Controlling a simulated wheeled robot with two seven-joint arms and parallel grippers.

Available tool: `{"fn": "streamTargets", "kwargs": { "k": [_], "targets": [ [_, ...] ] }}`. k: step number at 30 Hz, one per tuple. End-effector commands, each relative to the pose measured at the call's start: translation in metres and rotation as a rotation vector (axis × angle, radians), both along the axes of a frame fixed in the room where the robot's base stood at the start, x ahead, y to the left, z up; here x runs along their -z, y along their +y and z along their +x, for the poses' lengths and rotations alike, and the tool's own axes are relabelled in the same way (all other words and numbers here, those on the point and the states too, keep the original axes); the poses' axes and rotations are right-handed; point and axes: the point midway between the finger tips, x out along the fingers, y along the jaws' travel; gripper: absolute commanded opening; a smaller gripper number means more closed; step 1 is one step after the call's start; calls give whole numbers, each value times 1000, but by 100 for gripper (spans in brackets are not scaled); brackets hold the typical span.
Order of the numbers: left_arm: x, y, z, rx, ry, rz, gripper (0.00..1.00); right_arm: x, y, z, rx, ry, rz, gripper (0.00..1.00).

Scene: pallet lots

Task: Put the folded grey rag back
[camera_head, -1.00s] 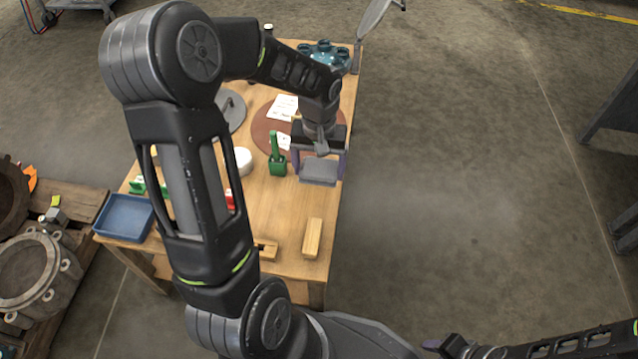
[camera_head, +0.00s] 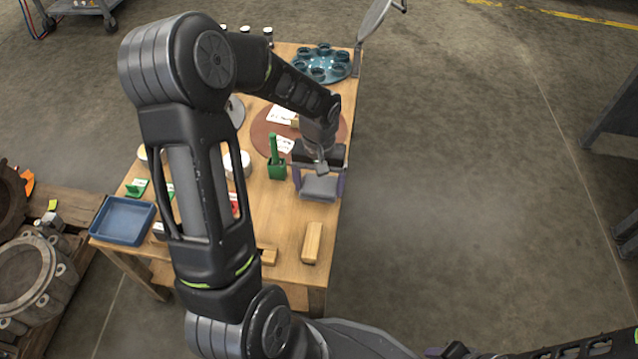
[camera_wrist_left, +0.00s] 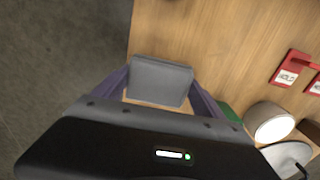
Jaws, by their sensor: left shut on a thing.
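The folded grey rag (camera_head: 319,187) is a flat grey pad near the table's right edge in the head view. My left gripper (camera_head: 319,180) is shut on it, with purple fingers at its two sides. The wrist view shows the rag (camera_wrist_left: 160,82) between the fingers, over wood near the table edge. I cannot tell whether its underside touches the table. My right gripper (camera_head: 447,351) shows only in part at the bottom edge, and its jaws are not clear.
A green holder (camera_head: 277,170) stands just left of the rag. A wooden block (camera_head: 312,243) lies nearer. A brown round mat (camera_head: 263,139) and a teal round rack (camera_head: 322,64) are farther back. A blue tray (camera_head: 122,220) sits at the left corner. Bare wood lies between rag and block.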

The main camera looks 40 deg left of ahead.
Motion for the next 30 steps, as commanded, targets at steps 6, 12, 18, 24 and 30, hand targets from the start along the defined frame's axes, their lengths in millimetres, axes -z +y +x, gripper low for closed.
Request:
{"fn": "streamTargets", "kwargs": {
  "k": [6, 12, 18, 24, 30],
  "targets": [
    [3, 0, 0, 0, 0, 0, 89, 2, 0, 0, 0, -1, 0, 36],
    [3, 0, 0, 0, 0, 0, 100, 2, 0, 0, 0, -1, 0, 36],
    [1, 0, 0, 0, 0, 0, 100, 1, 0, 0, 0, 0, 0, 36],
    [-15, 0, 1, -1, -4, 1, 100, -7, 0, -1, -1, 3, 1, 36],
    [-53, 1, 1, -1, -5, 2, 100, -22, 1, -3, -5, 8, 2, 36]
  ]
}}
